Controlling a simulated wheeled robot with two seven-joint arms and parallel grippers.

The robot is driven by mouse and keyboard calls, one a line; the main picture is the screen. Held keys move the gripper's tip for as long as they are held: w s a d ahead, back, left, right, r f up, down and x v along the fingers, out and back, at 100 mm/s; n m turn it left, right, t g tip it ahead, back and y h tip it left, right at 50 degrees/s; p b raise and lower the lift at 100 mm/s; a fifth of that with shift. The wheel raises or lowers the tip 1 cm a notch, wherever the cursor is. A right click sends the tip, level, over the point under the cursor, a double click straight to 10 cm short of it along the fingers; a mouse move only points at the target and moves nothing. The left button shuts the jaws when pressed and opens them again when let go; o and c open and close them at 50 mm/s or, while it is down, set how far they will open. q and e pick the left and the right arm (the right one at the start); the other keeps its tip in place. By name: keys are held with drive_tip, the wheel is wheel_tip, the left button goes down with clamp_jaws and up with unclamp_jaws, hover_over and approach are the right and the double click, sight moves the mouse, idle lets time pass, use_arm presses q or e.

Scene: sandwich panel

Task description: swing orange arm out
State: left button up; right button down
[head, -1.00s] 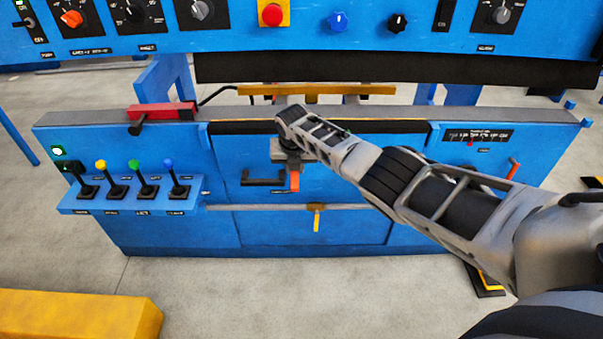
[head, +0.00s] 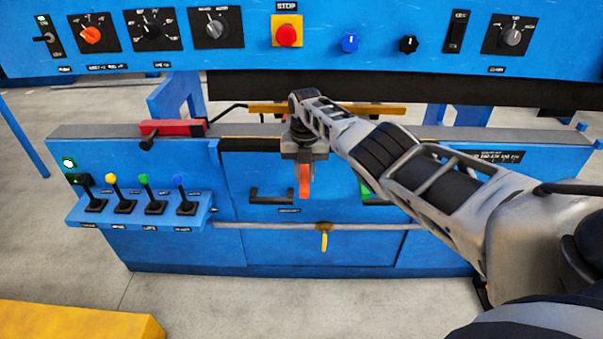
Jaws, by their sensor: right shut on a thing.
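The orange arm (head: 305,182) shows as a short orange piece hanging straight down below my right gripper (head: 304,162), in front of the blue machine's front panel. The right gripper points down and is shut on the orange arm, hiding its upper part. My right arm comes in from the right and covers the panel behind it, so the orange arm's pivot cannot be made out. My left gripper is not in view.
A black handle (head: 271,197) sits left of the gripper, a green piece (head: 366,190) right of it. A rail with a yellow lever (head: 324,241) runs below. Several knobbed levers (head: 122,192) stand left. The control panel (head: 370,18) with a red stop button (head: 287,36) overhangs above.

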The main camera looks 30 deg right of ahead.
sight(305, 177)
drive_tip(key=shift+a, duration=0.1)
drive_tip(key=c, duration=1.3)
unclamp_jaws()
wheel_tip(305, 177, up, 16)
drive_tip(key=shift+w+f+p, duration=0.1)
drive_tip(key=shift+p, duration=0.65)
